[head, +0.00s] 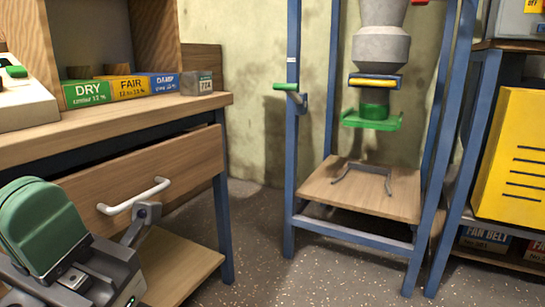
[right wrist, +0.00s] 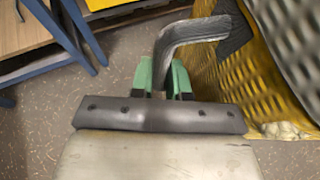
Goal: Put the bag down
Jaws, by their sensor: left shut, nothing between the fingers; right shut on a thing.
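The bag (right wrist: 290,50) is yellow and woven. It fills the right side of the right wrist view, and only part of it shows. A bent grey strap handle (right wrist: 172,42) runs from it to my right gripper (right wrist: 163,76), whose green fingers are shut on this handle. The bag hangs beside the fingers; I cannot tell whether its bottom touches anything. The head view shows neither the bag nor my right gripper. My left gripper (head: 38,210) is at the lower left of the head view, in front of the wooden drawer. Its green fingers are shut and empty.
A blue frame (head: 290,150) holds a low wooden platform (head: 335,195) with a grey bracket, under a grey spout (head: 381,48) with a green gate (head: 371,122). A desk (head: 125,120) stands left, a shelf with a yellow panel (head: 512,150) right. Speckled floor (head: 255,210) between is clear.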

